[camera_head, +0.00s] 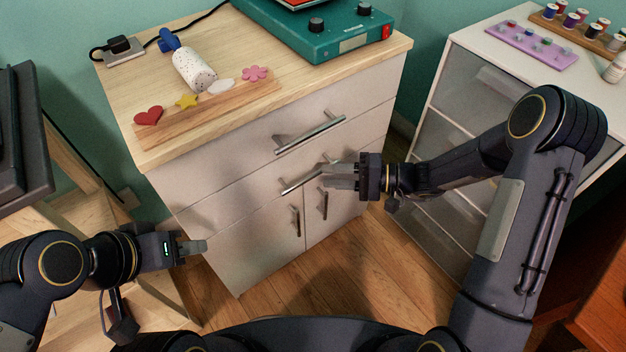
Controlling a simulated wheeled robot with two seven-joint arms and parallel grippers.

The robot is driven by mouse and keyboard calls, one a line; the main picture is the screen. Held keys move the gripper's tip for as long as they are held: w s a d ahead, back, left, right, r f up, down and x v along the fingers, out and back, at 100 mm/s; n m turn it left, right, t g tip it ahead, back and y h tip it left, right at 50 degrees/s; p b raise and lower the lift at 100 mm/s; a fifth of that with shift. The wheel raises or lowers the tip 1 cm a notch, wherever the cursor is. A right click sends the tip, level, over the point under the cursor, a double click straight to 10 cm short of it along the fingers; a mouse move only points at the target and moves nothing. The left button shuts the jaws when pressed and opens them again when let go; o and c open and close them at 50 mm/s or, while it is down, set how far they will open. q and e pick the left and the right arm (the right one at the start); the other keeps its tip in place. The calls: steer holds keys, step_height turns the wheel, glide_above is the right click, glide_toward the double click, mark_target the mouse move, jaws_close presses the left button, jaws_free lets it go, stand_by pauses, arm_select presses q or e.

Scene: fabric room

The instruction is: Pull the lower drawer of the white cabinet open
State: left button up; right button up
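The white cabinet (225,178) has a wooden top, two drawers and two doors below. Its lower drawer (245,203) looks flush with the front, under the upper drawer (225,155). The lower drawer's bar handle (300,181) is partly covered at its right end by my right gripper (328,176). The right fingers point left and overlap the handle in the picture; whether they touch or grip it I cannot tell. My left gripper (206,246) is low in front of the cabinet's left side, apart from the handles. Its finger gap is not clear.
A wooden board (205,110) with colored shapes, a speckled bottle (194,70) and a green device (318,30) are on the cabinet top. Another drawer unit (455,100) stands close on the right. Two upright door handles (296,221) sit below the lower drawer.

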mark_target(316, 176)
steer(key=x, duration=0.5)
steer(key=shift+a+b, duration=0.1)
steer(key=shift+b, duration=0.3)
jaws_close()
